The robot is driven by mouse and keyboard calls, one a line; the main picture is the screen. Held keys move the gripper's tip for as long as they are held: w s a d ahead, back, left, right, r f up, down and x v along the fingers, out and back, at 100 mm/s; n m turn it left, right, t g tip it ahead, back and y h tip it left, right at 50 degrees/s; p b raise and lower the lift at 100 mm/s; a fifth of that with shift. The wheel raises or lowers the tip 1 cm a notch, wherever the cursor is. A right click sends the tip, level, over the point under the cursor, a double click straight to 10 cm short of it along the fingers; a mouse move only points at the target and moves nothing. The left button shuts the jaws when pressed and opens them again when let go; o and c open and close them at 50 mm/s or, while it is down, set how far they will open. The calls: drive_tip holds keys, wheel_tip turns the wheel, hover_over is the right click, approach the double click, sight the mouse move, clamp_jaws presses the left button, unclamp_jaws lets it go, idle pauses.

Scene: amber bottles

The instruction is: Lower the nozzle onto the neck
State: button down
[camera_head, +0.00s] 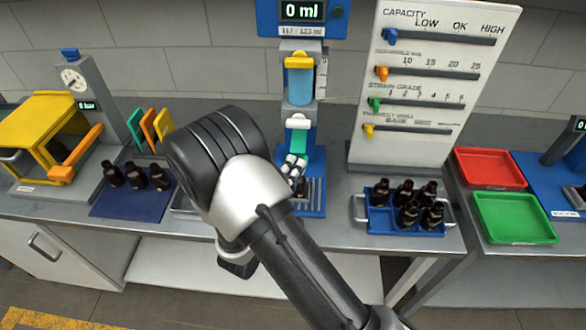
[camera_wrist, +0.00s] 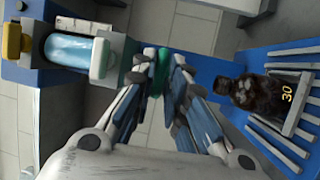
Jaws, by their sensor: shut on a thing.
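The filling station (camera_head: 312,185) has a blue tank, a yellow cap and a display reading 0 ml. Its green nozzle (camera_head: 298,140) is below the tank; it also shows in the wrist view (camera_wrist: 159,72). My gripper (camera_head: 295,163) is shut on the green nozzle, its fingertips (camera_wrist: 165,62) on either side of it. A dark amber bottle (camera_wrist: 258,93) with a label reading 30 stands on the slatted grate, its neck (camera_wrist: 225,87) facing the nozzle with a gap between. In the head view my gripper and arm hide most of this bottle (camera_head: 301,188).
A blue tray (camera_head: 381,226) with several dark bottles stands right of the station, before a slider board (camera_head: 425,80). Several bottles stand on a blue mat (camera_head: 128,205) at left. Red (camera_head: 490,168) and green (camera_head: 515,217) trays are at far right.

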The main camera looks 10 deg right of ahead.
wheel_tip(320, 180, down, 5)
drive_tip(key=b, duration=0.3)
drive_tip(key=shift+r, duration=0.1)
drive_tip(key=c, duration=1.7)
unclamp_jaws()
drive_tip(key=shift+r, duration=0.1)
drive_tip(key=shift+o, duration=0.2)
drive_tip(key=v, duration=1.2)
drive_tip(key=shift+r, duration=0.15)
